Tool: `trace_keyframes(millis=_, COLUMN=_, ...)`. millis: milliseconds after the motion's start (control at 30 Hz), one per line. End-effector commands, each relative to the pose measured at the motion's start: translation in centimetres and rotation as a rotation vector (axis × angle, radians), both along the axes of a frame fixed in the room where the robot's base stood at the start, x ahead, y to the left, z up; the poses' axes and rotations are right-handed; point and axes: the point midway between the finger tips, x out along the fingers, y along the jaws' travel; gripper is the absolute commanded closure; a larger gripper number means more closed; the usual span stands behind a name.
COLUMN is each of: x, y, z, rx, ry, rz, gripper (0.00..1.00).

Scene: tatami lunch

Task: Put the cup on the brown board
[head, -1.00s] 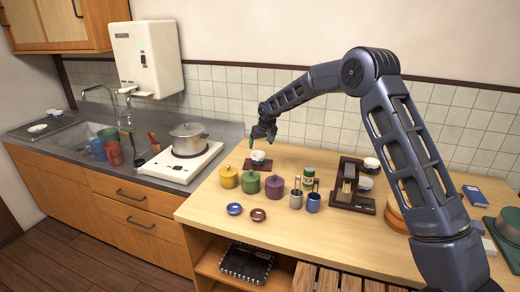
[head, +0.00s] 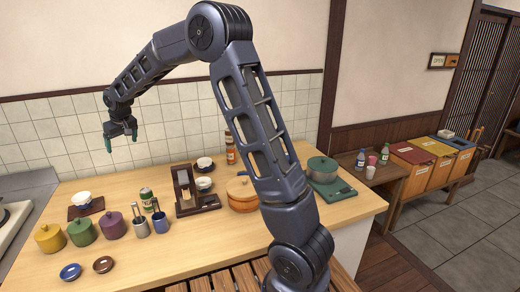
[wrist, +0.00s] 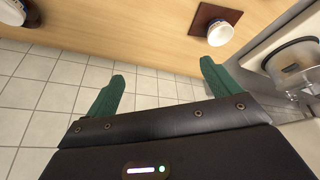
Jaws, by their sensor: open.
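A white cup with a dark pattern (head: 81,199) stands upright on the brown board (head: 100,204), at the left of the wooden counter. In the wrist view the cup (wrist: 220,34) shows at the upper right, against the brown board (wrist: 208,14). My gripper (head: 122,142) is raised above the counter near the tiled wall, to the right of the cup and apart from it. In the wrist view my gripper (wrist: 162,76) has its green fingers spread wide with nothing between them.
Yellow, green and purple pots (head: 81,232) stand in front of the board. A green can (head: 146,198), two mugs and a dark wooden stand (head: 184,192) with cups are to the right. An orange pot (head: 241,194) is farther right.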

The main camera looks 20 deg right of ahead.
Motion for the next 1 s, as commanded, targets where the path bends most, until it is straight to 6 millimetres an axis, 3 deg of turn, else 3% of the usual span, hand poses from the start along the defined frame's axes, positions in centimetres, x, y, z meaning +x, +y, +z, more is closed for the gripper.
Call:
trace_keyframes(millis=33, x=-0.5, y=-2.3, z=1.5, rx=-0.001, ry=-0.004, rz=-0.021, gripper=0.11)
trace_keyframes(millis=200, x=-2.6, y=-9.3, z=5.0, rx=-0.007, ry=-0.008, rz=-0.087, gripper=0.11)
trace_keyframes(millis=500, x=-8.4, y=-20.9, z=9.5, rx=-0.011, ry=-0.012, rz=-0.207, gripper=0.11)
trace_keyframes(millis=767, x=-15.1, y=-29.5, z=11.5, rx=-0.010, ry=-0.012, rz=-0.310, gripper=0.11)
trace_keyframes(millis=1000, x=-22.1, y=-35.9, z=11.7, rx=-0.004, ry=-0.009, rz=-0.405, gripper=0.11)
